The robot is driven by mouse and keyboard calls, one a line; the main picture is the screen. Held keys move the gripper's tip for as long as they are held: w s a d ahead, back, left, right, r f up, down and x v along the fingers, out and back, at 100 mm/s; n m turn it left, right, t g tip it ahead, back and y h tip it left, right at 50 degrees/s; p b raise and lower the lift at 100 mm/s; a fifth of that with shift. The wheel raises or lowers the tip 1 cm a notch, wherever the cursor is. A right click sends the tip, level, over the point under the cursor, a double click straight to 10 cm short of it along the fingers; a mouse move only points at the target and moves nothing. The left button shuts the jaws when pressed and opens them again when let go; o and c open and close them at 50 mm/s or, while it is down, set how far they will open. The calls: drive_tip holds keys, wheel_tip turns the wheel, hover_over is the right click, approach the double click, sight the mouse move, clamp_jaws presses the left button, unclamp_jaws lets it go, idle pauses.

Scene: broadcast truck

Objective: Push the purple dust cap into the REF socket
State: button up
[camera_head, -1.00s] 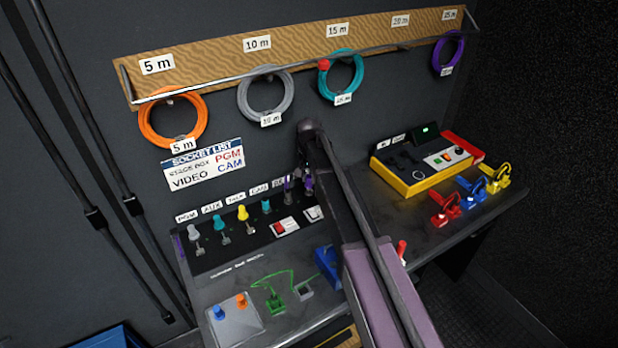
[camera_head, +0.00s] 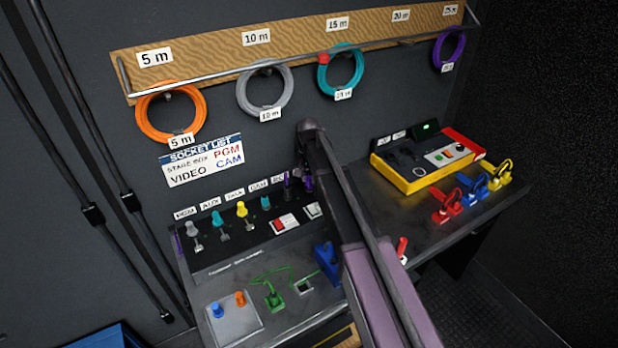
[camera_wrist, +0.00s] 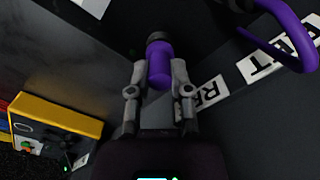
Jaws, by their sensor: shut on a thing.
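My gripper (camera_wrist: 157,95) is shut on the purple dust cap (camera_wrist: 159,65), its two fingers on either side of it in the wrist view. A dark round end shows beyond the cap; whether it is part of the cap or the socket's rim, I cannot tell. The REF label (camera_wrist: 206,93) lies on the dark panel just right of the fingers. The REF socket itself cannot be made out. In the head view my gripper (camera_head: 298,185) is at the right end of the socket row, mostly hidden by my arm.
Grey, teal and yellow plugs (camera_head: 242,210) stand in the row to the left. A red and white switch (camera_head: 284,223) sits below. A yellow-edged box (camera_head: 425,165) is to the right.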

sight(308, 176)
drive_tip(key=shift+f+b, duration=0.3)
drive_tip(key=shift+f, duration=0.05)
drive_tip(key=o, duration=0.9)
drive_tip(key=shift+r, duration=0.25)
wheel_tip(308, 176, up, 8)
drive_tip(key=p, duration=0.8)
drive_tip(key=shift+f, duration=0.1)
idle(0.6)
drive_tip(key=s+d, duration=0.7)
drive_tip(key=s, duration=0.1)
drive_tip(key=s+d+n, duration=0.1)
drive_tip(key=s+d, duration=0.7)
drive_tip(key=s, duration=0.1)
drive_tip(key=s+d+n, duration=0.1)
drive_tip(key=s+d, duration=0.7)
drive_tip(key=s, duration=0.1)
drive_tip(key=shift+d, duration=0.25)
